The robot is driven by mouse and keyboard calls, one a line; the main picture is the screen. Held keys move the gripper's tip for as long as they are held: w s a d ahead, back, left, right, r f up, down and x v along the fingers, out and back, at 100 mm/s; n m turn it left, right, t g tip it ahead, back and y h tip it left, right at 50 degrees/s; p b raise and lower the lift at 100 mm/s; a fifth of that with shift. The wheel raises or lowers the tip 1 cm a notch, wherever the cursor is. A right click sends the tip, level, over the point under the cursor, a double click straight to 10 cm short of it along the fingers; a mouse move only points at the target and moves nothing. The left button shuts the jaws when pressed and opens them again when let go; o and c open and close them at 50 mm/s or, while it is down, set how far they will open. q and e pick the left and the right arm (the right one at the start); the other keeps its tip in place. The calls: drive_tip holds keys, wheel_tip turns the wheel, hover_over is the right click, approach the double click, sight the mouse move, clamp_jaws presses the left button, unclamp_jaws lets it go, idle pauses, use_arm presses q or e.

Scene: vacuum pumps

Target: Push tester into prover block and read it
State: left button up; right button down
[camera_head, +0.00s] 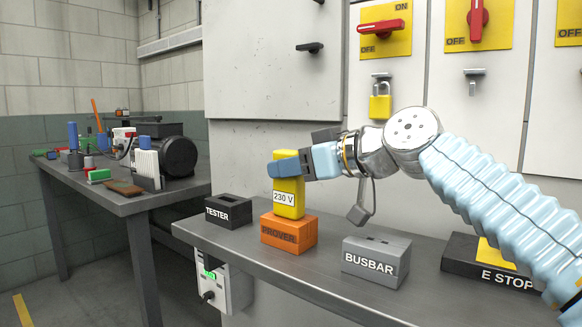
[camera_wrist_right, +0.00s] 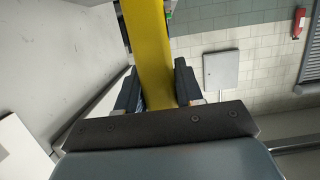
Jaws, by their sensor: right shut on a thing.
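The yellow tester (camera_head: 290,199) stands upright on or in the top of the orange prover block (camera_head: 288,234) in the head view. Its display reads "230 V". My right gripper (camera_head: 287,167) is shut on the upper part of the tester. In the right wrist view the tester (camera_wrist_right: 148,45) rises as a yellow bar between the two dark fingers. The tester's lower end is at the block, and I cannot tell how deep it sits. My left gripper is not in view.
The black TESTER holder (camera_head: 228,212) is empty, left of the prover block. The grey BUSBAR block (camera_head: 376,262) and the E STOP box (camera_head: 490,265) stand to the right on the shelf (camera_head: 325,272). A cluttered workbench (camera_head: 128,204) is at left. Switch cabinets stand behind.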

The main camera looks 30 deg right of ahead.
drive_tip(key=c, duration=0.6)
unclamp_jaws()
drive_tip(key=shift+c, duration=0.2)
drive_tip(key=v, duration=1.3)
drive_tip(key=shift+s+d, duration=0.25)
drive_tip(key=shift+s, duration=0.05)
